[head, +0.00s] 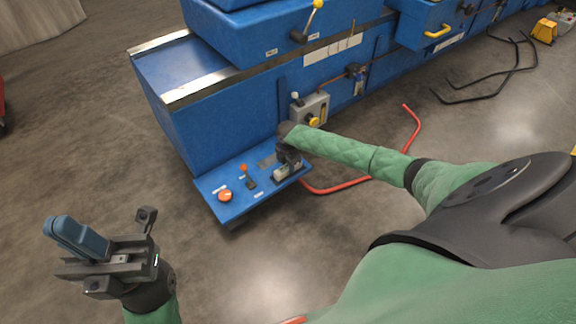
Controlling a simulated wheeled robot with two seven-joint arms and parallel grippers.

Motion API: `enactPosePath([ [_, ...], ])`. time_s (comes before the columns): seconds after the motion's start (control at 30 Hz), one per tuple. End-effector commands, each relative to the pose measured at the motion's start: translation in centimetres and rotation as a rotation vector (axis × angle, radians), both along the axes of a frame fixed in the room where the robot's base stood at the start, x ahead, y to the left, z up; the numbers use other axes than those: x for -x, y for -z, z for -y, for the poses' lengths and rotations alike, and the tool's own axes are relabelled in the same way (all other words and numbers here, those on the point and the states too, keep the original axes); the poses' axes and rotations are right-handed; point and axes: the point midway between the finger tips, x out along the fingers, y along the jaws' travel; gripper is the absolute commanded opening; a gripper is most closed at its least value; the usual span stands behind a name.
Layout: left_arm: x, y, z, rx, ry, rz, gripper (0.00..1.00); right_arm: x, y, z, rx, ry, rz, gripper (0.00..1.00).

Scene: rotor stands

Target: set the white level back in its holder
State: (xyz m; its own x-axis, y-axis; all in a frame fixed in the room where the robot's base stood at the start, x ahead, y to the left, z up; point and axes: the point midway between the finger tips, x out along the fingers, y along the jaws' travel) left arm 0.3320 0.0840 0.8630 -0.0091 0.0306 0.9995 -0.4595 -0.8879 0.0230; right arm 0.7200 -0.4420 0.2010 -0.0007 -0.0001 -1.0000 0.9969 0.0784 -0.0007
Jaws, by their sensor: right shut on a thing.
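My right gripper (288,168) is low over the right part of a blue shelf (232,208) at the foot of the blue machine. It is shut on a small pale piece (281,176), which seems to be the white level; the jaws hide much of it. I cannot tell whether it touches the shelf. A dark grey patch (265,160) lies on the shelf just left of the gripper; I cannot make out a holder for certain. My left gripper (112,262) is over the floor at the lower left, apart from the machine, with a blue-grey rounded part (76,237) at it.
An orange round knob (225,196) and a small orange-topped lever (246,175) are on the shelf. A grey control box (311,109) with a yellow knob is on the machine side behind my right gripper.

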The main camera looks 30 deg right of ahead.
Motion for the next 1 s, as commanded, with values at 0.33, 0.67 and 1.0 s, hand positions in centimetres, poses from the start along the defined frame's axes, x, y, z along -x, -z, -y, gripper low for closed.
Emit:
enactPosePath([
  [0.33, 0.0, -0.1, 0.0, 0.0, 0.0, 0.0, 0.0, -0.02, 0.3, 0.02, 0.0, 0.0, 0.0, 0.03],
  [0.67, 0.0, -0.13, 0.0, 0.0, 0.0, 0.0, 0.0, -0.02, 0.51, 0.02, 0.0, 0.0, 0.0, 0.52],
  [1.0, -0.01, -0.06, -0.03, 0.004, -0.002, 0.001, 0.0, 0.01, 0.56, 0.01, 0.0, 0.0, 0.0, 0.56],
])
